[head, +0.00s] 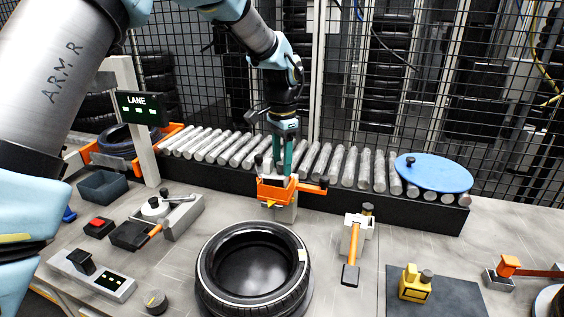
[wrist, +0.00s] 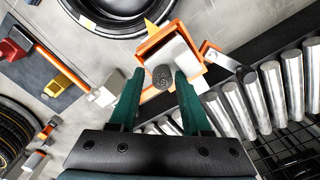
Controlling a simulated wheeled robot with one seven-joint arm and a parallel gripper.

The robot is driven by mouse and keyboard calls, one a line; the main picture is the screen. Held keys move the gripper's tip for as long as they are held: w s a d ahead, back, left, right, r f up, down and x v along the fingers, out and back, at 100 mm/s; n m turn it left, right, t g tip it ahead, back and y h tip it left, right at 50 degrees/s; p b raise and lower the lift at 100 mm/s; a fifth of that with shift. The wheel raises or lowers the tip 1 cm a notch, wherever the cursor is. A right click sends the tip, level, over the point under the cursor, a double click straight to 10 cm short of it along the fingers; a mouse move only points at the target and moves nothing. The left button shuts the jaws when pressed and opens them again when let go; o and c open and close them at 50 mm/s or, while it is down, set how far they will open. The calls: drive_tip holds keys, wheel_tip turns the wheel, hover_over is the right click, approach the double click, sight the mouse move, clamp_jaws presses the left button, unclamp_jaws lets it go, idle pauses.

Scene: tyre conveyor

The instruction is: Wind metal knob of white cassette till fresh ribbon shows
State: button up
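An orange holder (head: 262,190) with a yellow pointer stands in front of the roller conveyor. In the wrist view the orange frame (wrist: 152,48) surrounds a white body, which looks like the white cassette (wrist: 182,55). A round, rough grey metal knob (wrist: 162,77) stands at its near end. My gripper (head: 282,172) points down over the holder with its green fingers apart. In the wrist view the fingertips (wrist: 160,74) sit either side of the knob, with narrow gaps that look clear. Contact cannot be made out. The head view hides the knob behind the fingers. The ribbon cannot be made out.
An orange arm with a dark knob (head: 323,181) sticks out right of the holder. A tyre (head: 252,270) lies in front. The roller conveyor (head: 343,168) runs behind, bearing a blue disc (head: 434,172). A white block with an orange lever (head: 355,238) stands to the right.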

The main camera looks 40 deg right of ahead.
sight(282, 163)
drive_tip(key=shift+o, duration=0.6)
drive_tip(key=shift+m, duration=0.3)
drive_tip(key=m+p, duration=0.2)
drive_tip(key=m, duration=0.3)
drive_tip(key=shift+r+m, duration=0.15)
drive_tip(key=shift+m, duration=0.25)
drive_tip(key=m+p, duration=0.2)
drive_tip(key=m, duration=0.4)
wheel_tip(282, 163, up, 10)
drive_tip(key=r+b, duration=0.1)
drive_tip(key=b, duration=0.3)
drive_tip(key=w+a+f+n+b, duration=0.2)
drive_tip(key=a+n, duration=0.4)
drive_tip(key=a, duration=0.4)
drive_tip(key=w+a+f+n+b, duration=0.2)
drive_tip(key=w+a+f+n, duration=0.3)
drive_tip(key=a, duration=0.5)
drive_tip(key=w+a+f+n+b, duration=0.2)
drive_tip(key=a+f+n, duration=0.3)
drive_tip(key=a, duration=0.5)
drive_tip(key=shift+w+f+n+t, duration=0.4)
drive_tip(key=shift+w+n, duration=0.25)
drive_tip(key=shift+n, duration=0.25)
